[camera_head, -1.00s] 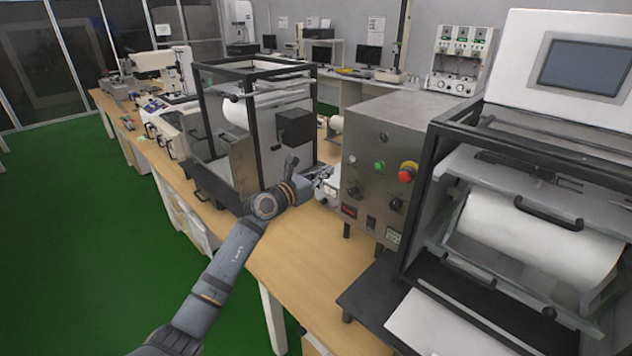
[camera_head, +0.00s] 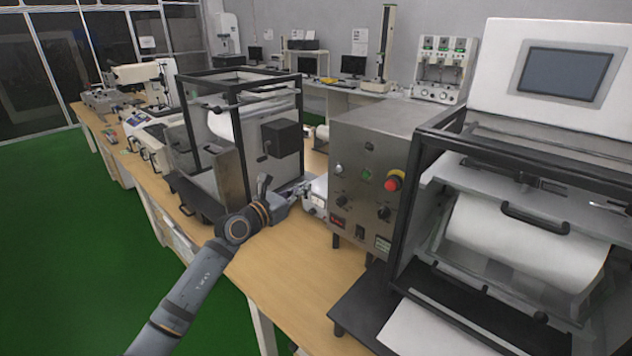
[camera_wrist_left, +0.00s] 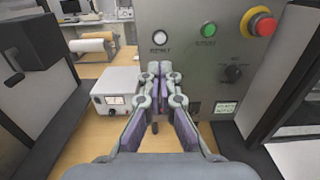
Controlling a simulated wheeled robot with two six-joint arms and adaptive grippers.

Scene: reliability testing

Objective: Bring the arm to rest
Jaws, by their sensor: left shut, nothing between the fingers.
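My left arm (camera_head: 198,285) reaches in from the lower left over the wooden table. My left gripper (camera_head: 303,188) is in front of the grey metal control box (camera_head: 372,150), near its left edge. In the left wrist view the gripper (camera_wrist_left: 159,68) is shut and empty, its fingertips together. They point toward the box's front panel, below a white button (camera_wrist_left: 160,38); whether they touch the panel I cannot tell. My right gripper is not in view.
A green button (camera_head: 366,174) and red emergency knob (camera_head: 394,180) sit on the panel. A black-framed machine (camera_head: 240,130) stands left of my gripper, and a roller machine (camera_head: 530,235) right. The table front (camera_head: 285,275) is clear.

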